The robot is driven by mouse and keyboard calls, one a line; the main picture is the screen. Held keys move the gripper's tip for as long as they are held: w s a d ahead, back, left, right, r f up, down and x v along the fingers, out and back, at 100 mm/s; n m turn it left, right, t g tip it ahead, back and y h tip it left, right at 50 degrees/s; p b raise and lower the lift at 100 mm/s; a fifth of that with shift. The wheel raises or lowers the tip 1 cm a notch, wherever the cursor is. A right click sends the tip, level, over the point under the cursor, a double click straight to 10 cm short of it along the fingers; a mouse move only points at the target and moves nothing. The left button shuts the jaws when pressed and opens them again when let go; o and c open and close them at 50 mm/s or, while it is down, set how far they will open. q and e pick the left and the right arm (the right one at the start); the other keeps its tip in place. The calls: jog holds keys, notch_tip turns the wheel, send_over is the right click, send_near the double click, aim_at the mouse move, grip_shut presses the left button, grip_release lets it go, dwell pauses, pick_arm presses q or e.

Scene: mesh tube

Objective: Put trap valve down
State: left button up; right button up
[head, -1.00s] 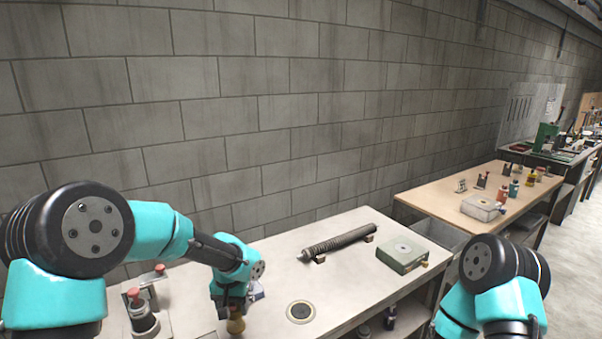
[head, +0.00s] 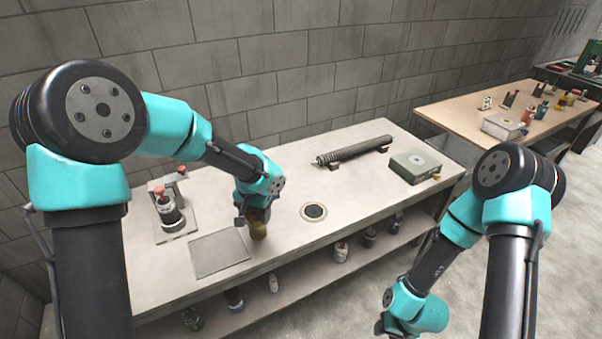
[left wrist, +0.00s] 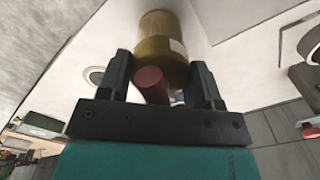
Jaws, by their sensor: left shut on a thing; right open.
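Whether the valve touches the bench top cannot be told. My right gripper (head: 388,322) is open and empty, low in front of the bench, with its fingers small and partly cut off.
A square grey plate (head: 219,253) lies left of the valve, and a dark round ring (head: 314,211) lies right. A red-knobbed fixture (head: 170,212) stands behind the plate. A ribbed tube (head: 352,151) and a green box (head: 415,168) are further right.

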pick_arm(q)
jog(key=s+d, duration=0.3)
jog(key=shift+s+f, duration=0.25)
jog(key=shift+f, duration=0.05)
jog(key=shift+w, duration=0.1)
jog(key=w+a, duration=0.2)
jog(key=w, duration=0.5)
jog(key=w+a+f, duration=0.1)
jog(key=w+a, duration=0.1)
jog(key=w, duration=0.6)
jog(key=shift+w+f, duration=0.15)
jog(key=shift+f, duration=0.1)
jog(key=shift+f, duration=1.75)
jog(key=shift+f, duration=0.1)
